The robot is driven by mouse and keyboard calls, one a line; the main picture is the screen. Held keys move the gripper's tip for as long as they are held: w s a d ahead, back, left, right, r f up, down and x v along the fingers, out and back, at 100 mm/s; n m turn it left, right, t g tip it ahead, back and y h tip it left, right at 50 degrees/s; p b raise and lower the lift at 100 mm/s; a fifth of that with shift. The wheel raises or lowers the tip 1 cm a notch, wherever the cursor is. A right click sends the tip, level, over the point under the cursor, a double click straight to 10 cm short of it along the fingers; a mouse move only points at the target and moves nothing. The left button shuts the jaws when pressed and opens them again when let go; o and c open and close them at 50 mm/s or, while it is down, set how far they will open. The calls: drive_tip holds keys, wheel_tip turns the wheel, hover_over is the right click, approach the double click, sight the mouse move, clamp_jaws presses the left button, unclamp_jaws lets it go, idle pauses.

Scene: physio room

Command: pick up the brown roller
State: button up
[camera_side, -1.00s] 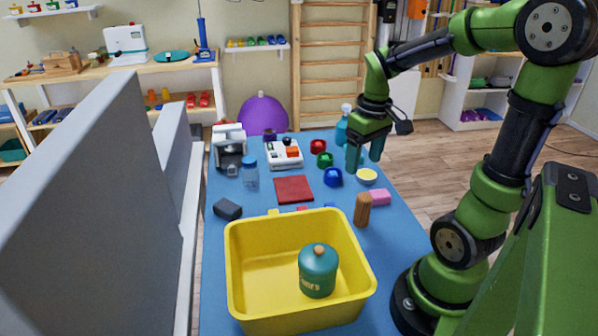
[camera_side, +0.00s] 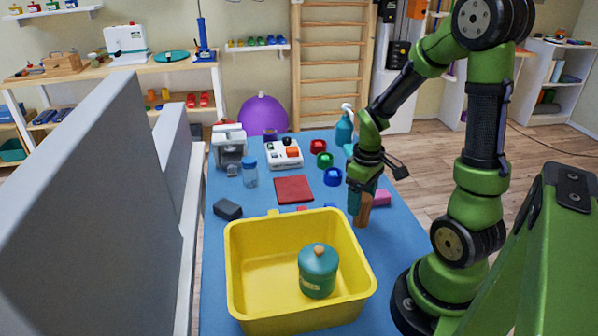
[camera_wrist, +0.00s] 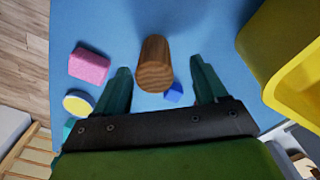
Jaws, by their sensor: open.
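The brown roller (camera_side: 364,210) stands upright on the blue table, just right of the yellow bin. My gripper (camera_side: 360,201) is directly at it from above and partly hides its upper part in the side view. In the wrist view the wooden roller (camera_wrist: 154,64) shows between and a little beyond the two green fingertips of my gripper (camera_wrist: 162,75). The fingers are apart, with a gap visible on each side of the roller. The gripper is open and holds nothing.
The yellow bin (camera_side: 245,301) with a teal jar (camera_side: 318,272) stands close to the left. A pink block (camera_side: 382,198) lies just behind the roller on the right. In the wrist view a yellow-topped dish (camera_wrist: 78,104) and a small blue block (camera_wrist: 173,93) are near the fingers.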

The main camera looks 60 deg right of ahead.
sight(362, 211)
drive_tip(key=f, duration=0.5)
drive_tip(key=shift+s+d, duration=0.1)
drive_tip(key=shift+d, duration=0.15)
drive_tip(key=c, duration=1.1)
